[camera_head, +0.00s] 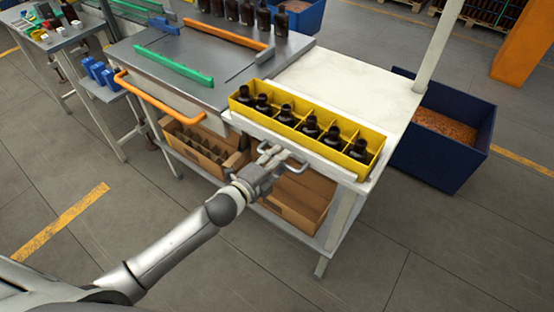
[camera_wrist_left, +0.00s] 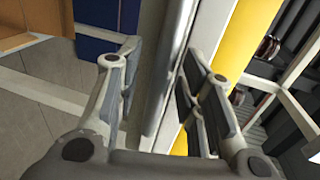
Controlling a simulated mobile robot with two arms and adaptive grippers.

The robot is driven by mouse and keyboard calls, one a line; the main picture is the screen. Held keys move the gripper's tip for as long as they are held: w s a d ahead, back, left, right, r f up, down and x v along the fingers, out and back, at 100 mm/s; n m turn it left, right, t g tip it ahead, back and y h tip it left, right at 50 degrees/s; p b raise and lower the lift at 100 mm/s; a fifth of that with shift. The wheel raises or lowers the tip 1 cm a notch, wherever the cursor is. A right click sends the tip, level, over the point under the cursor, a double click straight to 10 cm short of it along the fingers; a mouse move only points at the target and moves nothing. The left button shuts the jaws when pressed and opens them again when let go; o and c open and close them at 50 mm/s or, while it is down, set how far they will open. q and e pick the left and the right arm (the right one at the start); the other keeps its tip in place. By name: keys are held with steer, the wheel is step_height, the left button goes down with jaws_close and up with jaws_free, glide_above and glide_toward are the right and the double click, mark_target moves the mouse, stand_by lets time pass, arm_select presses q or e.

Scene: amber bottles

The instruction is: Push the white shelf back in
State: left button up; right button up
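The white shelf (camera_head: 352,174) sticks out at the front of the workbench, under a long yellow tray (camera_head: 345,158). A grey bar handle (camera_head: 300,168) is on its front. My left gripper (camera_head: 270,153) is at the handle, in front of the shelf. In the left wrist view its two fingers (camera_wrist_left: 157,90) are spread apart, with a pale grey bar or edge (camera_wrist_left: 168,50) running between them. I cannot tell whether either finger touches it. The yellow tray also shows there (camera_wrist_left: 245,40). My right gripper is not in view.
Several dark bottles (camera_head: 310,127) stand in the tray's compartments. The white top (camera_head: 335,82) behind the tray is clear. Cardboard boxes (camera_head: 295,205) sit on the lower level. An orange handle (camera_head: 155,100) sticks out at left; a blue bin (camera_head: 425,160) stands at right.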

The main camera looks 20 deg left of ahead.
arm_select(q)
jaws_close()
stand_by(0.3)
steer(key=x, duration=0.3)
steer(key=shift+w+d+r, duration=0.1)
steer(key=shift+w+r, duration=0.15)
steer(key=shift+r, duration=0.05)
jaws_free()
steer(key=shift+s, duration=0.15)
steer(key=shift+s, duration=0.1)
